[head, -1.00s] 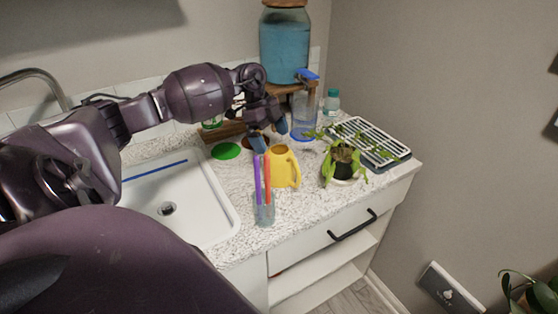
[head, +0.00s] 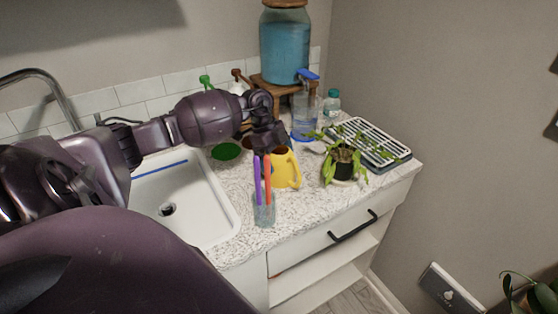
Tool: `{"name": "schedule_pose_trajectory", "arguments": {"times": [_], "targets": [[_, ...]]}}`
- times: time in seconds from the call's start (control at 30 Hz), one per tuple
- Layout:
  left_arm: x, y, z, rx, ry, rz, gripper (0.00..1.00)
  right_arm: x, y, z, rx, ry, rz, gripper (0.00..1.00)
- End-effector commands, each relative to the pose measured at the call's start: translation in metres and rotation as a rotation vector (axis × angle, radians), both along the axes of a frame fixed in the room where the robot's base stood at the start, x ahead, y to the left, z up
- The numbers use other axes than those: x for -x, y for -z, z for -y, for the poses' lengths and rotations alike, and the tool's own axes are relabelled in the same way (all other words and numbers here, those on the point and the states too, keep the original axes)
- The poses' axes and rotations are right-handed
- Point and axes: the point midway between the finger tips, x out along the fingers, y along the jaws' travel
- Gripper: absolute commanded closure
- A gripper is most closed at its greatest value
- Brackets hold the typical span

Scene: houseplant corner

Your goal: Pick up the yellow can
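The yellow can (head: 288,171) is a small watering can standing upright on the speckled counter. Its handle side faces right and its dark opening faces up. My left gripper (head: 266,147) is low at the can's upper left rim, pointing down and overlapping it in the head view. The fingertips are mostly hidden, so I cannot tell whether they touch the can or how far apart they are. My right gripper is not in view.
A glass with purple and orange sticks (head: 264,211) stands in front of the can. A potted plant (head: 344,167) is to its right, a spray bottle (head: 305,115) behind. The sink (head: 190,205) is left. A drying rack (head: 370,142) lies at right.

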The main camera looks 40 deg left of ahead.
Motion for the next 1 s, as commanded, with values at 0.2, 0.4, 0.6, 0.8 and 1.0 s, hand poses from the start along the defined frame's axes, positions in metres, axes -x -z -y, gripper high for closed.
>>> {"name": "schedule_pose_trajectory", "arguments": {"times": [0.2,0.4,0.6,0.8,1.0], "targets": [[0.0,-0.001,0.0,0.0,0.0,0.001,0.31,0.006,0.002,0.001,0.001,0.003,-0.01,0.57],[-0.001,-0.006,0.0,-0.001,0.0,0.002,0.31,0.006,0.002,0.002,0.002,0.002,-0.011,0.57],[-0.001,-0.037,-0.001,-0.003,0.001,0.005,0.31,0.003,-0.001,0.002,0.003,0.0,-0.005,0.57],[-0.001,-0.088,-0.001,-0.004,0.0,0.006,0.31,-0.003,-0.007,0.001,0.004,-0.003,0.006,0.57],[-0.001,-0.138,-0.001,-0.003,0.001,0.005,0.31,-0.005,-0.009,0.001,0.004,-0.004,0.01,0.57]]}}
